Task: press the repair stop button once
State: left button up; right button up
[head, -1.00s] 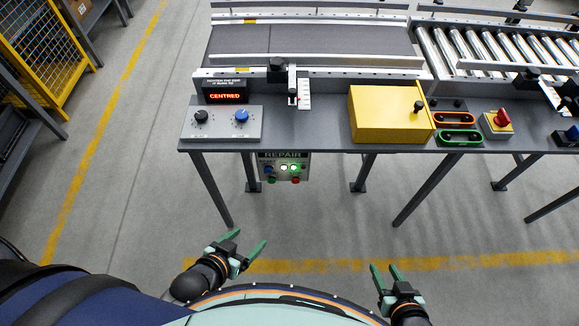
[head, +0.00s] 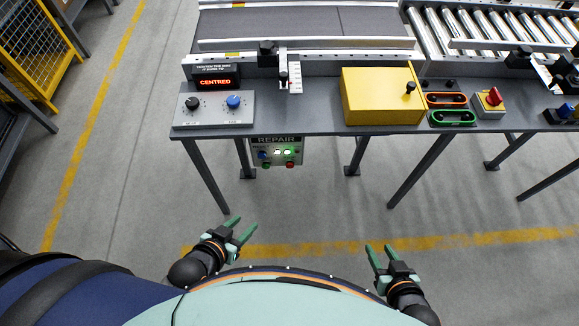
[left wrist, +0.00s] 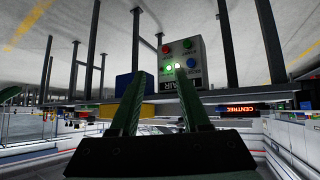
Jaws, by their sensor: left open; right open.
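The repair box (head: 277,151) hangs under the front edge of the table, left of centre in the head view. It carries a red button (head: 289,164) at lower right, a green one at lower left, a blue one at upper left and two lit lamps between. Its small labels cannot be read. In the left wrist view the box (left wrist: 182,58) is upside down beyond the fingers, with the red button (left wrist: 165,49) at its upper left. My left gripper (head: 248,222) is open and empty, below and in front of the box, apart from it. My right gripper (head: 379,247) is open, further right.
Table legs stand on both sides of the box. The floor in front is clear.

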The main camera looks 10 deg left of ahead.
pick_arm(q)
grip_shut()
dwell(1.2)
